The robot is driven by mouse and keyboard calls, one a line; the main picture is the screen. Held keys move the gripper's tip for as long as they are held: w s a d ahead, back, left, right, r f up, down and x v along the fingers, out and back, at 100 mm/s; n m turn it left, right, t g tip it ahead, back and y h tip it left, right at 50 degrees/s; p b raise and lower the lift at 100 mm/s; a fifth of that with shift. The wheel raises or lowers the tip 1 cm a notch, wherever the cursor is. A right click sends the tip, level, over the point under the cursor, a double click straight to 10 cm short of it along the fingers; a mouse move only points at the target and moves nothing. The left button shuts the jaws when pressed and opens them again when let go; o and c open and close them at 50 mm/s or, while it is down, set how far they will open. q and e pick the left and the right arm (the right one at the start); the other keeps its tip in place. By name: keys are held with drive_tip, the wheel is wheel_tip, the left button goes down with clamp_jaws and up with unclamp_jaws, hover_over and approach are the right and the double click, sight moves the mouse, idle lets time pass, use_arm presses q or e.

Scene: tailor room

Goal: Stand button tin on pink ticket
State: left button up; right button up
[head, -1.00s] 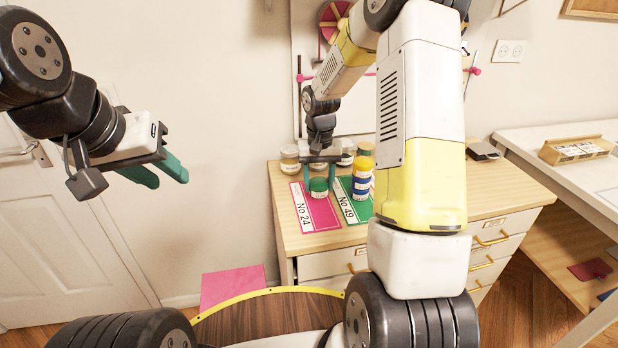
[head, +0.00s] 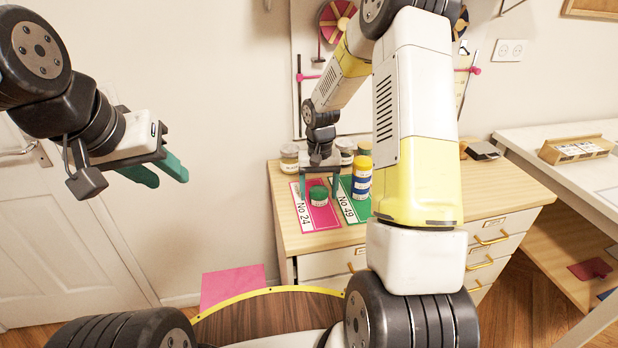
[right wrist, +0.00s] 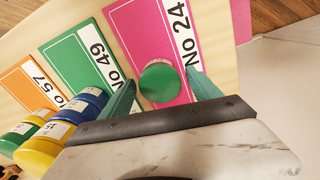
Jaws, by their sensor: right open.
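A small round tin with a green lid (head: 318,195), which I take to be the button tin, stands upright on the pink ticket marked No 24 (head: 325,221). In the right wrist view its green lid (right wrist: 160,82) lies within the pink ticket (right wrist: 137,28), close to the white number strip. My right gripper (head: 319,190) is open, with one finger on each side of the tin and gaps between. Its fingers also show in the right wrist view (right wrist: 164,92). My left gripper (head: 164,177) is open and empty, in the air far to the left.
A green ticket marked No 49 (right wrist: 81,56) lies beside the pink one, then an orange ticket (right wrist: 22,83). Jars (head: 290,158) stand at the back of the cabinet top (head: 287,217).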

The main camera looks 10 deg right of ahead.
sight(319, 190)
wheel_tip(319, 190, up, 12)
drive_tip(key=r, duration=0.1)
drive_tip(key=s+r+n+t, duration=0.1)
drive_tip(key=s+r+t, duration=0.2)
drive_tip(key=s+r, duration=0.8)
drive_tip(key=s+a+r+n+t+y, duration=0.1)
drive_tip(key=s+a+r+t+y, duration=0.1)
drive_tip(key=s, duration=1.1)
drive_tip(key=shift+s+r+t, duration=0.2)
drive_tip(key=shift+r+t, duration=0.3)
drive_tip(key=shift+t, duration=0.1)
